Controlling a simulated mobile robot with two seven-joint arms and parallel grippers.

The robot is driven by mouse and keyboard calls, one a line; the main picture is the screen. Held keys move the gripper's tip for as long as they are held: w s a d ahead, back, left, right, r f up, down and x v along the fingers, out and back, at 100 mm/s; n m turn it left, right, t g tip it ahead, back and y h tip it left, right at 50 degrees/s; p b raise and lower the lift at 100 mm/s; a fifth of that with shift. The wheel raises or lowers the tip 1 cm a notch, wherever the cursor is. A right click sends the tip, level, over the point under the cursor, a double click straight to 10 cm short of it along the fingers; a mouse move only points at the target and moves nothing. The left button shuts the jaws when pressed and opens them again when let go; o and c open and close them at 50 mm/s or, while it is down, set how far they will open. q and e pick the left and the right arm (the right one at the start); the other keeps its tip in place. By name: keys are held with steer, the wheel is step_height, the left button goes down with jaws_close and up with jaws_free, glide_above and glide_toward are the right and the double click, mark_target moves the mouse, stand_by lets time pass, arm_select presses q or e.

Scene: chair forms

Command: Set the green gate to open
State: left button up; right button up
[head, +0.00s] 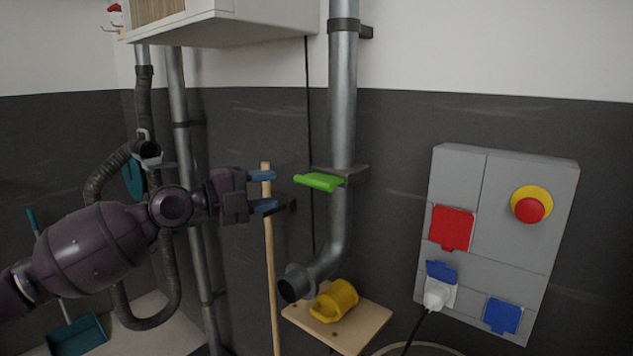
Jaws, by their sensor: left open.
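The green gate handle (318,181) sticks out to the left from a flat grey gate plate (345,172) set across the vertical metal pipe (343,95). The pipe bends below into an open elbow end (293,284). My left gripper (264,190) comes in from the left, with its two blue fingers apart, one above the other. It is empty, and in the picture its tips lie a short way left of the handle, not touching it. My right gripper does not show.
A wooden pole (269,280) stands behind the left fingers. A grey electrical panel (500,240) is at the right. A cabinet (260,25) hangs above. The wall between pipe and panel is clear.

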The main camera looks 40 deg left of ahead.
mark_target(306, 182)
arm_select(q)
steer(key=shift+m, duration=0.3)
steer(key=p+x, duration=0.2)
steer(key=x, duration=0.7)
steer(key=shift+w+d, duration=0.1)
steer(key=shift+w, duration=0.15)
steer(key=shift+w+d, duration=0.3)
steer(key=shift+w, duration=0.25)
steer(key=shift+c, duration=0.9)
jaws_close()
steer(key=shift+f, duration=0.1)
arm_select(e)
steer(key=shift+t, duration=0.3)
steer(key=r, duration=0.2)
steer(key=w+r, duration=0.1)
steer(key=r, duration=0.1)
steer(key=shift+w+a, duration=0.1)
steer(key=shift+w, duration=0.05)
